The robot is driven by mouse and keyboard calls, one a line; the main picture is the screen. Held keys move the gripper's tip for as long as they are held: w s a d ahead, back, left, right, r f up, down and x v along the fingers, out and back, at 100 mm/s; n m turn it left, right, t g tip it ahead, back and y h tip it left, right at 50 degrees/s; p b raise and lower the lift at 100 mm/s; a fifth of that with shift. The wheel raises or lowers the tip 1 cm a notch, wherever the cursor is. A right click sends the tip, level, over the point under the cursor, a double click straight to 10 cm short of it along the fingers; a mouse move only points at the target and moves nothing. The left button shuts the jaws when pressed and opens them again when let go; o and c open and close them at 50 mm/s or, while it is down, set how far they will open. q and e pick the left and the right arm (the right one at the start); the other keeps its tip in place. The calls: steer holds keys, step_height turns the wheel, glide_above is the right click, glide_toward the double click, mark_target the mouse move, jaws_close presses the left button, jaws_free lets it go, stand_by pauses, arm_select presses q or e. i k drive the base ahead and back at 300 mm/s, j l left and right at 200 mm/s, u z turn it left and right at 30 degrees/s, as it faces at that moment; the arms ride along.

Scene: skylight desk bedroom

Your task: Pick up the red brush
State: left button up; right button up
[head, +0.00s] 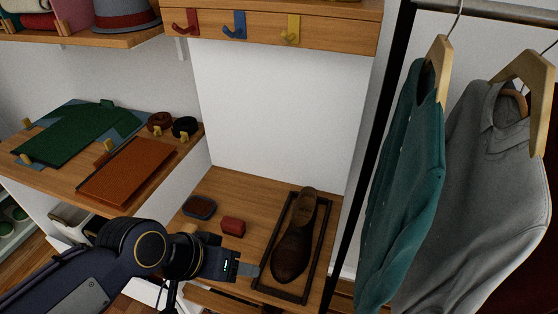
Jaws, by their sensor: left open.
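The red brush (233,227) is a small red block lying on the wooden bench (262,203), between a dark brush and a brown shoe. My left gripper (250,270) reaches in from the lower left. It is in front of the red brush, nearer the camera, and apart from it in the picture. Its jaws are open, with nothing visible between them. My right gripper is out of the picture.
A brown shoe (293,245) stands in a dark-framed tray (268,275) to the right. Hanging shirts (405,190) fill the right side. A shelf (60,172) with folded items is at left.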

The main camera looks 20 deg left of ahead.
mark_target(235, 228)
steer(key=k+u, duration=0.1)
steer(key=u, duration=0.7)
steer(key=k+u, duration=0.15)
steer(key=u, duration=0.2)
steer(key=z, duration=0.5)
steer(key=i+j+z, duration=0.1)
steer(key=z, duration=0.4)
steer(key=j+z, duration=0.2)
steer(key=z, duration=0.25)
steer(key=i+j+z, duration=0.1)
steer(key=j, duration=0.3)
